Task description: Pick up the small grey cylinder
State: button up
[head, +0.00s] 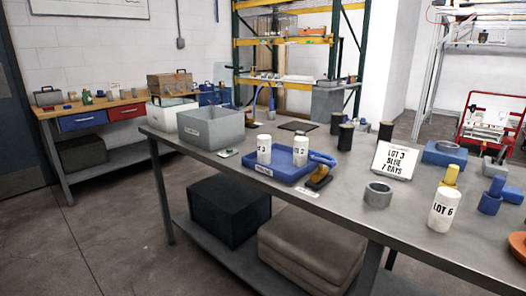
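A short grey cylinder (378,195), ring-like with an open top, stands upright near the front edge of the grey table (300,215). It is right of the blue tray (262,171) and in front of the white sign reading LOT 3 BLUE 7 DAYS (393,161). Another grey piece (494,167) stands farther right, beside the blue parts; its exact shape is hard to tell. My gripper is not in view.
Two white bottles (264,149) stand in the blue tray. A white LOT 6 bottle (443,209) stands right of the grey cylinder. Dark cylinders (345,137) stand behind; a grey bin (211,128) is at the left.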

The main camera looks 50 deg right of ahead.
aim_at(264, 140)
jog(key=i+l, duration=0.15)
jog(key=i, duration=0.4)
jog(key=i+l, duration=0.15)
jog(key=i, duration=0.45)
jog(key=z, duration=0.45)
jog(key=i+z, duration=0.15)
jog(key=z, duration=0.7)
jog(key=i+z, duration=0.15)
jog(key=z, duration=0.25)
jog(key=i+j+z, duration=0.2)
jog(key=i+z, duration=0.25)
